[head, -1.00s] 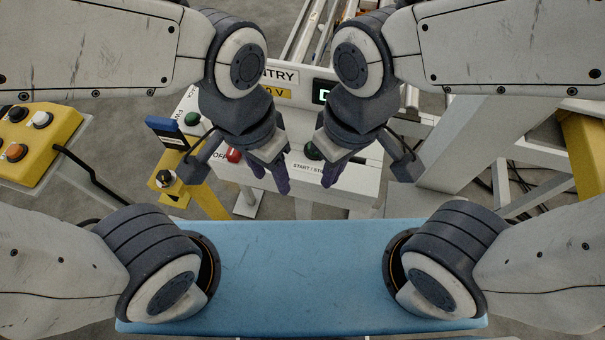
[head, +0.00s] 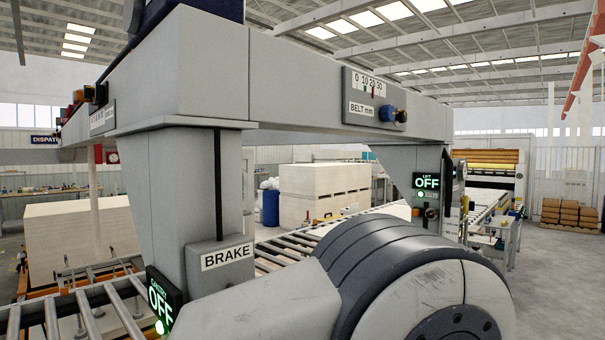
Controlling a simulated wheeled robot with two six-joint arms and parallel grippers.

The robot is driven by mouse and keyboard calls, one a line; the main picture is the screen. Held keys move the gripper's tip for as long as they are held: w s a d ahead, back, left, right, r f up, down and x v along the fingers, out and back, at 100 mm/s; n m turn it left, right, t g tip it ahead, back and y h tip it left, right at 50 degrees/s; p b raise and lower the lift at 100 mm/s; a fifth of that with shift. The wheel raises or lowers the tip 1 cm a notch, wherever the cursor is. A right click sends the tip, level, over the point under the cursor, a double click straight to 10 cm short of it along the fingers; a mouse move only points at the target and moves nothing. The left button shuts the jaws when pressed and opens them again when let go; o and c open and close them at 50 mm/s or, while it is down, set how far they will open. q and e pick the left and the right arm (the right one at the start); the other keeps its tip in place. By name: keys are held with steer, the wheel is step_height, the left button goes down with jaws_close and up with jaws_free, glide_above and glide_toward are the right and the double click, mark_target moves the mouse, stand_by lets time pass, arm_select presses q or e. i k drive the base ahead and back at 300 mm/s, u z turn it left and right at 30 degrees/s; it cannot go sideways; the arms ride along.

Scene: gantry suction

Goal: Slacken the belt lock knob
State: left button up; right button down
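A grey plate lettered "BELT mm" (head: 361,109) is on the side of the gantry beam, right of centre in the head view. Above the lettering is a scale (head: 368,82) marked 0 10 20 30, with a small red pointer and a green mark below the numbers. At the plate's right edge a blue knob (head: 386,113) sticks out, with a small dark knob (head: 402,116) beside it. I cannot tell from the picture which is the lock or how tight either is. Neither of my grippers is in view.
The gantry beam (head: 270,85) spans the view on a leg labelled "BRAKE" (head: 227,256). A "GANTRY OFF" display (head: 161,302) and a "LIFT OFF" display (head: 427,182) glow green. Roller conveyors (head: 285,248) run below. My own arm covers the lower right.

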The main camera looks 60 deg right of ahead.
mark_target(402, 116)
steer(key=z, duration=2.15)
